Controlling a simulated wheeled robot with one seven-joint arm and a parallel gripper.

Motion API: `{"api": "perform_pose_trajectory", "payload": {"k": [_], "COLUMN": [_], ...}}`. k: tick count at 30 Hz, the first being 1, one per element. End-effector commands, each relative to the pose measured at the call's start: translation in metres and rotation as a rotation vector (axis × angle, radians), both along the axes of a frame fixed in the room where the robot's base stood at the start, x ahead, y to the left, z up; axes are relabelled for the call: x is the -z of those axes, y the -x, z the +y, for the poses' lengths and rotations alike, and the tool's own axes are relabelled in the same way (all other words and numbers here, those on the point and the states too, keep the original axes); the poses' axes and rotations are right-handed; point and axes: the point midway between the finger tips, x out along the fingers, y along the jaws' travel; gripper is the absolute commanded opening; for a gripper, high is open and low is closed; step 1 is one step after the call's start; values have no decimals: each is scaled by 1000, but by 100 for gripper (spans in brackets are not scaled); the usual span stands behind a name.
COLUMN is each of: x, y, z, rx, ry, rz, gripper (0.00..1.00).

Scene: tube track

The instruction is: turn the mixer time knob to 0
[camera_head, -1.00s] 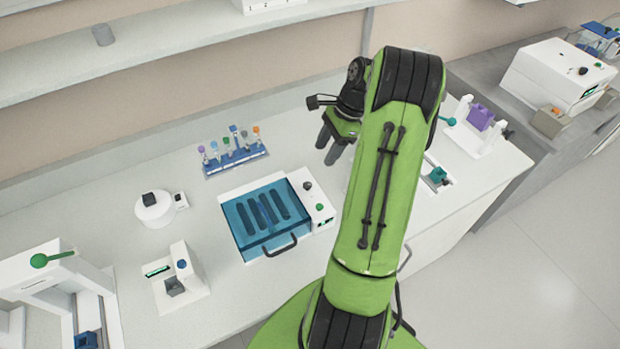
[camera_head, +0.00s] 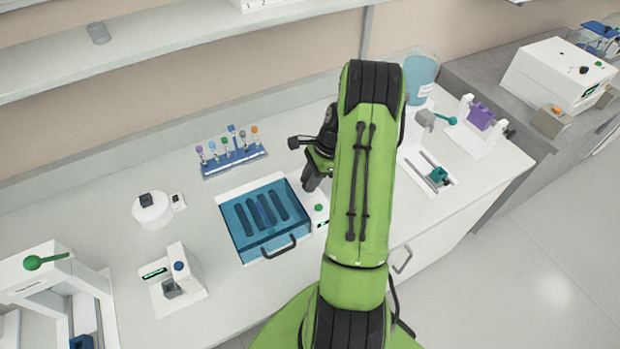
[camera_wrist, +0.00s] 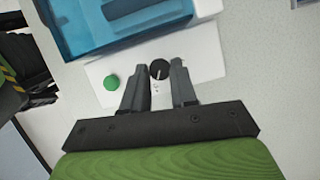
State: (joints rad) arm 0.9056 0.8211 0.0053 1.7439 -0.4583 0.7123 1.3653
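A blue-lidded device (camera_head: 262,218), seemingly the mixer, stands on the bench. Its white panel (camera_wrist: 206,55) bears a dark round knob (camera_wrist: 159,69) with a light pointer line and small marks beside it in the wrist view. A green button (camera_wrist: 111,82) sits left of the knob there; it also shows in the head view (camera_head: 319,208). My gripper (camera_wrist: 158,64) is open, its two fingers on either side of the knob in the picture. I cannot tell whether they touch it. In the head view my gripper (camera_head: 309,186) hides the knob.
A blue rack of tubes (camera_head: 234,160) stands behind the device. A white round device (camera_head: 152,210) and a small white instrument (camera_head: 174,280) are to the left. A white stand with a purple block (camera_head: 481,117) is at the right.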

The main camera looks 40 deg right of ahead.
Motion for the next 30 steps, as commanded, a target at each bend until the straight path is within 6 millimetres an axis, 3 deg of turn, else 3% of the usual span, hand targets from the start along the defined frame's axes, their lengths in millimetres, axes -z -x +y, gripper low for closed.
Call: {"api": "perform_pose_trajectory", "payload": {"k": [1,5,17,30], "x": [0,0,-1,-1], "y": [0,0,-1,-5], "z": [0,0,0,-1], "rx": [0,0,-74,-436], "ry": [0,0,0,0], "rz": [0,0,0,-1], "gripper": [18,0,0,0]}}
